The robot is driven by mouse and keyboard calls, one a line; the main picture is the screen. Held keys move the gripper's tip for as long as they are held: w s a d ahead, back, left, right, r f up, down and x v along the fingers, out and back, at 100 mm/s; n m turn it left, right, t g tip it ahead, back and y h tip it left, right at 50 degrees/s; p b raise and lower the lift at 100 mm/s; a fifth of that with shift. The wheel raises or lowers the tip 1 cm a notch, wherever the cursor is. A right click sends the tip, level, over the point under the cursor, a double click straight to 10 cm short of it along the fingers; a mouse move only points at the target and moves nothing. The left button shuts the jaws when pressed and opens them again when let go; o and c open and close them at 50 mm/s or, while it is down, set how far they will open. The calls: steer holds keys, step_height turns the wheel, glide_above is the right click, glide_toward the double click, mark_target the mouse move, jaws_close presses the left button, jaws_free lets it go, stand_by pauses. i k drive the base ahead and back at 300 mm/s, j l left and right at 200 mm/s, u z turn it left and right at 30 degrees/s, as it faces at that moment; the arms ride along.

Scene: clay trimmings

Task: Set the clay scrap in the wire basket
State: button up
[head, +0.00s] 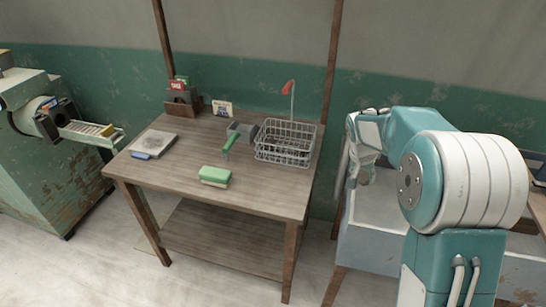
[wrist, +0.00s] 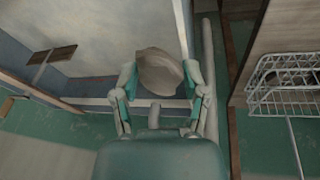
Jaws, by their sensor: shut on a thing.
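The clay scrap (wrist: 158,72) is a rounded grey-brown lump between the two fingers of my gripper (wrist: 160,80) in the wrist view. The fingers are shut on its sides. In the head view my gripper (head: 364,172) hangs over the grey-blue basin at the right, and the scrap is hard to make out there. The wire basket (head: 286,143) stands on the right part of the wooden table, to the left of my gripper and apart from it. Part of the basket (wrist: 284,80) also shows at the right edge of the wrist view.
On the wooden table (head: 150,180) are a green-topped sponge or block (head: 215,176), a green-handled tool (head: 229,143), a grey box (head: 243,131) and a flat grey slab (head: 156,142). A red-tipped rod (head: 291,92) rises behind the basket. The blue-grey basin (head: 385,235) lies under my arm.

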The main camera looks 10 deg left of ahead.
mark_target(290, 146)
steer(key=u, duration=0.2)
steer(key=i+l+u, duration=0.7)
steer(key=i+l, duration=0.1)
